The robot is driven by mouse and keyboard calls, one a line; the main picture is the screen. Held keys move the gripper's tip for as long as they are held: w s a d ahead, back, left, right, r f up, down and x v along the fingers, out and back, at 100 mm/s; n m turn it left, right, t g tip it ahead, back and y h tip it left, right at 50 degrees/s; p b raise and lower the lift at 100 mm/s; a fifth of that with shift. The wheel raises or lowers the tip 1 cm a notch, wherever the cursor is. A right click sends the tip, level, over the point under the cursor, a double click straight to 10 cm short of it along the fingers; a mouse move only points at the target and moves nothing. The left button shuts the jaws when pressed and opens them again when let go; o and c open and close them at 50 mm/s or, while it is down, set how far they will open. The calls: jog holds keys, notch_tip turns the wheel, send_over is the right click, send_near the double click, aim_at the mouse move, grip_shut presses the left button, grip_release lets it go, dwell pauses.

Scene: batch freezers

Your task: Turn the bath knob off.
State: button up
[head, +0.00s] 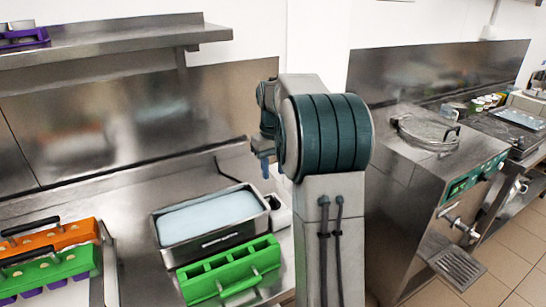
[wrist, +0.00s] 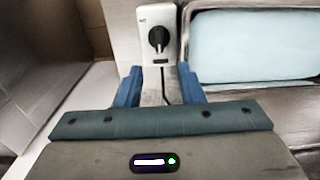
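The black bath knob (wrist: 158,39) sits on a white control panel (wrist: 143,57) in the wrist view, with its grip bar roughly upright. Small marks on the panel are too small to read. The bath is a steel tank of pale blue liquid (head: 210,216), just right of the panel in the wrist view (wrist: 250,48). In the head view the white box (head: 280,212) at its right end is partly hidden by my arm, and the knob does not show. My gripper (wrist: 160,74) is open and empty, its blue fingers apart, lined up below the knob and not touching it.
A green rack (head: 228,270) stands in front of the bath. Orange and green mould holders (head: 50,255) are at the left. A steel shelf (head: 110,40) hangs above the counter. A batch freezer (head: 430,180) stands right of my arm.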

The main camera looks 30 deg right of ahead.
jog(key=shift+r, duration=2.3)
jog(key=s+a+f+t, duration=0.1)
jog(key=s+a+f, duration=0.1)
jog(key=s+a, duration=0.3)
jog(key=s+a+f+t, duration=0.1)
jog(key=s+a, duration=0.5)
jog(key=s, duration=0.6)
jog(key=s+a+f+t, duration=0.1)
jog(key=s+a+f, duration=0.2)
jog(key=s, duration=0.6)
jog(key=shift+s+a+f+m, duration=0.2)
jog(key=shift+a+f+m, duration=0.15)
jog(key=shift+a, duration=0.8)
